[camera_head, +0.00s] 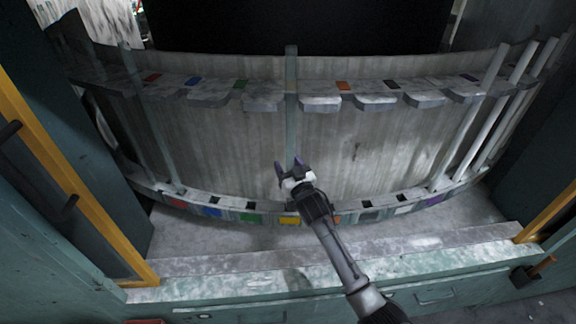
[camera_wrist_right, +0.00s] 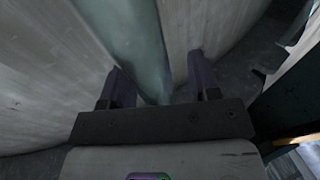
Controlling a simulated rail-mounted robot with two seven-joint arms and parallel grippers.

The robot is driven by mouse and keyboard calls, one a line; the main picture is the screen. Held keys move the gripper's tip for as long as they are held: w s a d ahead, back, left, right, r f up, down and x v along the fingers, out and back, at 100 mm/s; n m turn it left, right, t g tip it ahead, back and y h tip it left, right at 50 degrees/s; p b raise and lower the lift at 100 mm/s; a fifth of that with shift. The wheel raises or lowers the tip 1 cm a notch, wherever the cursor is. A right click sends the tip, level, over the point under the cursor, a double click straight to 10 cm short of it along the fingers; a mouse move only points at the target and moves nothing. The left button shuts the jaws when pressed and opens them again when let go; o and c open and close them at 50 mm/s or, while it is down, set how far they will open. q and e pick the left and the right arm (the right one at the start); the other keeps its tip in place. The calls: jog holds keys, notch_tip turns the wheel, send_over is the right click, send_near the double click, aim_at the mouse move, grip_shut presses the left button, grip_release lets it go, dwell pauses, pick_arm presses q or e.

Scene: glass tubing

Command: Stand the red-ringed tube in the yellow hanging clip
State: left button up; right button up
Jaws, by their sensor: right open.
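A tall pale greenish glass tube (camera_head: 291,100) stands upright at the middle of the curved rack, between the green and orange marks of the upper row. No red ring shows on it. The yellow mark (camera_head: 289,219) is on the lower ledge directly below it. My right gripper (camera_head: 288,163) is open at the tube's lower part. In the right wrist view the tube (camera_wrist_right: 141,45) runs down between the two open fingers of the gripper (camera_wrist_right: 158,70), with a visible gap at the right finger. The tube's foot is hidden behind the gripper. My left gripper is not in view.
The upper row of grey clips (camera_head: 208,99) bears coloured marks. One more tube (camera_head: 152,125) leans at the left, and several tubes (camera_head: 466,120) stand at the right end. A stone ledge (camera_head: 330,248) runs in front, with yellow posts (camera_head: 62,172) at the sides.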

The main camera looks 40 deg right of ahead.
jog(key=p+v, duration=0.2)
jog(key=v, duration=1.1)
jog(key=shift+s, duration=0.4)
jog(key=shift+a+f, duration=0.1)
